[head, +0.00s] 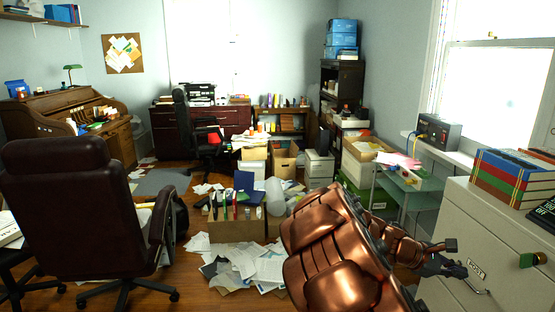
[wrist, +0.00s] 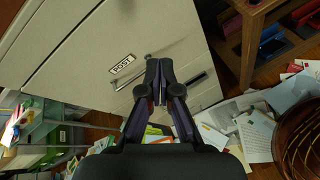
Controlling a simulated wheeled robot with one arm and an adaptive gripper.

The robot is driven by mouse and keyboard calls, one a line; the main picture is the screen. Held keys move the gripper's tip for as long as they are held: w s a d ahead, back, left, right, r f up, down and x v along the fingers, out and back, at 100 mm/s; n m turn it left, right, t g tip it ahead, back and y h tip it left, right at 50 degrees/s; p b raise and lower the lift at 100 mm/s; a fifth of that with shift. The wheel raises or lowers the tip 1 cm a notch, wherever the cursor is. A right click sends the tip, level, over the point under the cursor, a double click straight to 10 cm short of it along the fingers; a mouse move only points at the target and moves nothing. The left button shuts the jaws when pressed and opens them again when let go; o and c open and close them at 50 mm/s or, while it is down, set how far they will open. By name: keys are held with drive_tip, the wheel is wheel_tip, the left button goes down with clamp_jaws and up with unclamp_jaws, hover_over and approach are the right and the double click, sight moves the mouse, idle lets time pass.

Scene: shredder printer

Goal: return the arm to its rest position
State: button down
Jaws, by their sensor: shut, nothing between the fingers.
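My copper-coloured arm reaches from the bottom middle of the head view toward the right. My gripper (head: 462,270) is at its end, in front of the beige filing cabinet (head: 468,222). In the wrist view my gripper (wrist: 159,68) has its two dark fingertips together, with nothing held between them.
A glass side table (head: 405,182) stands beyond the cabinet. Binders (head: 512,178) lie on the cabinet top. Loose papers (head: 242,264) and a cardboard box (head: 236,230) cover the floor left of my arm. A dark office chair (head: 75,205) stands at the left.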

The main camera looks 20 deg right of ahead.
drive_tip(key=s+a+r+m+t+y+p, duration=0.1)
drive_tip(key=s+a+y, duration=0.3)
drive_tip(key=a, duration=1)
drive_tip(key=s+a+r+m+t+y+p, duration=0.1)
drive_tip(key=s+a+m+y+p, duration=0.1)
drive_tip(key=a, duration=1.3)
drive_tip(key=s+a+r+m+t+y+p, duration=0.1)
drive_tip(key=s+a+m+y, duration=0.3)
drive_tip(key=a, duration=1.1)
drive_tip(key=s+t+y+p, duration=0.1)
drive_tip(key=s+y, duration=0.1)
drive_tip(key=s, duration=0.1)
drive_tip(key=shift+s, duration=0.15)
drive_tip(key=shift+d+r, duration=0.1)
